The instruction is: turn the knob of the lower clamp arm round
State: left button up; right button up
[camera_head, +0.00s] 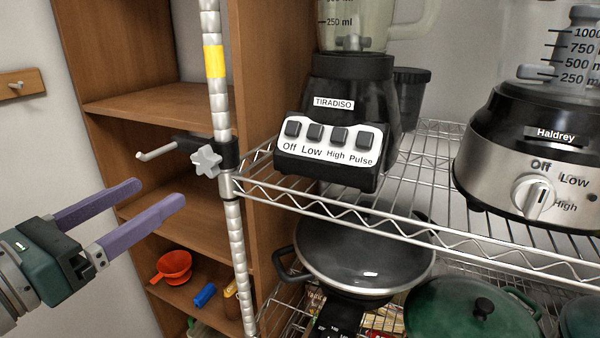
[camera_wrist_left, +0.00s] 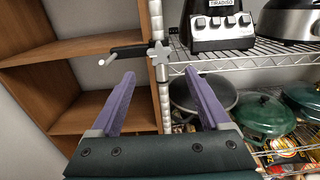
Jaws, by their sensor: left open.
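The clamp arm is a black clamp (camera_head: 226,152) on the rack's ringed post, with a thin grey hooked rod (camera_head: 155,153) reaching left. Its grey star-shaped knob (camera_head: 206,161) faces me. The knob also shows in the left wrist view (camera_wrist_left: 159,53), above and beyond the gap between my fingers. My left gripper (camera_head: 155,202) is open and empty, with two purple fingers. It is left of and lower than the knob, apart from it. In the left wrist view its fingers (camera_wrist_left: 158,82) point toward the post. My right gripper is not in view.
The post (camera_head: 236,235) has a yellow band above the clamp. A black blender (camera_head: 340,125) and a food processor (camera_head: 530,150) stand on the wire shelf (camera_head: 400,220). Below are a lidded pan (camera_head: 365,255) and a green pot (camera_head: 470,310). A wooden shelf unit (camera_head: 150,110) stands behind.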

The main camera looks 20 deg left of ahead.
aim_at(202, 163)
pick_arm(q)
jog(key=w, duration=0.2)
jog(key=w+p, duration=0.1)
jog(key=w, duration=0.5)
jog(key=shift+w+d+r+p, duration=0.1)
jog(key=shift+d+r+p, duration=0.15)
jog(key=shift+p, duration=0.1)
jog(key=shift+w+d+f, duration=0.1)
jog(key=shift+w, duration=0.45)
grip_shut()
